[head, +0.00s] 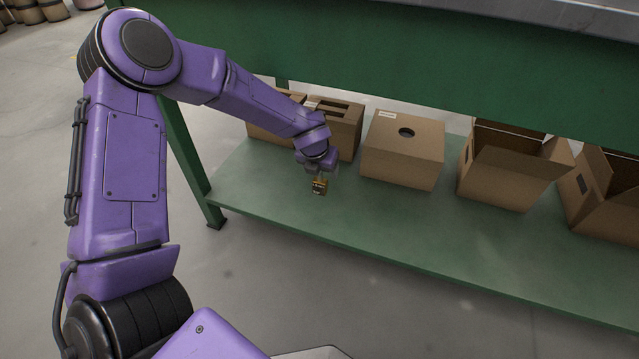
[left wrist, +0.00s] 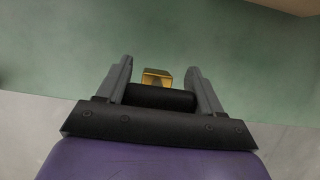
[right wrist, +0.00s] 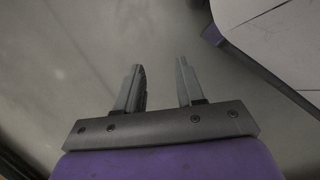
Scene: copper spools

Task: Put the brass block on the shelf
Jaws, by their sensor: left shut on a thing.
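The brass block (head: 319,187) is small and gold-brown and shows at the tip of my left arm, over the green lower shelf (head: 370,225) near its left end. My left gripper (head: 322,174) is shut on it from above. In the left wrist view, the block (left wrist: 157,78) sits between the two fingers (left wrist: 158,79), with green shelf surface beyond. I cannot tell whether the block touches the shelf or hangs just above it. My right gripper (right wrist: 159,80) is open and empty over the grey floor, and does not show in the head view.
A closed cardboard box (head: 402,155) with a round hole stands behind and right of the block. Open cartons (head: 510,175) stand farther right, and more boxes (head: 345,130) stand just behind my left gripper. The green upper beam (head: 420,70) overhangs the shelf. The shelf's front strip is clear.

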